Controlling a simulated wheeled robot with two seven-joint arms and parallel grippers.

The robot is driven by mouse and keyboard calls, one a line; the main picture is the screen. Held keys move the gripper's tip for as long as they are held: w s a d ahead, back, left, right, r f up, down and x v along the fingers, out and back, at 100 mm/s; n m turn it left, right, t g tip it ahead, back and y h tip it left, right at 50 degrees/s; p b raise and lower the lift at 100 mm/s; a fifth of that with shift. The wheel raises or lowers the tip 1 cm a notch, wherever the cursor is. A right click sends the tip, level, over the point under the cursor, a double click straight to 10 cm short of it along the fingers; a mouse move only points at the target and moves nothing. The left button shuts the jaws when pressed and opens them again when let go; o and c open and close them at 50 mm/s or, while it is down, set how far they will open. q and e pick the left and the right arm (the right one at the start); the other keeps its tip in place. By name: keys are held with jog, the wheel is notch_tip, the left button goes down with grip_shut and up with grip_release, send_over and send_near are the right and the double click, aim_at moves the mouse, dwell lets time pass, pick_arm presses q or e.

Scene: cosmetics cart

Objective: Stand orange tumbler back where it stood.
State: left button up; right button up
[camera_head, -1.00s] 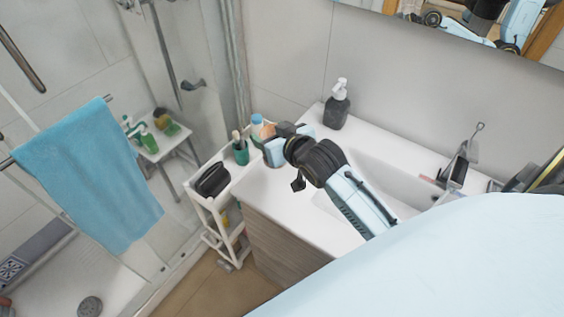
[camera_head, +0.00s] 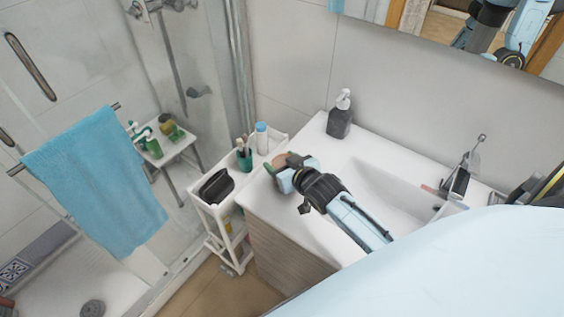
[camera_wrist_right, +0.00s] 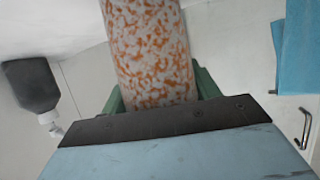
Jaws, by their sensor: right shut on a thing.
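The orange tumbler (camera_wrist_right: 148,48) is white with orange speckles in the right wrist view. It sits between the green finger pads of my right gripper (camera_wrist_right: 155,92), which is shut on it. In the head view my right gripper (camera_head: 283,176) is over the left end of the white washbasin counter, beside the cart. Only a small brownish-orange part of the tumbler (camera_head: 279,160) shows there; the gripper hides the rest. I cannot tell whether its base touches the counter. My left gripper is not in view.
The white cart (camera_head: 203,205) stands left of the counter. It holds a black pouch (camera_head: 216,187), a green cup with brushes (camera_head: 244,158) and a blue-capped bottle (camera_head: 262,138). A dark soap dispenser (camera_head: 340,118) stands at the counter's back, and the basin (camera_head: 385,178) lies right.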

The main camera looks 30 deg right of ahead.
jog(key=shift+f, duration=0.15)
jog(key=o, duration=1)
jog(key=shift+r, duration=0.2)
jog(key=v, duration=1.2)
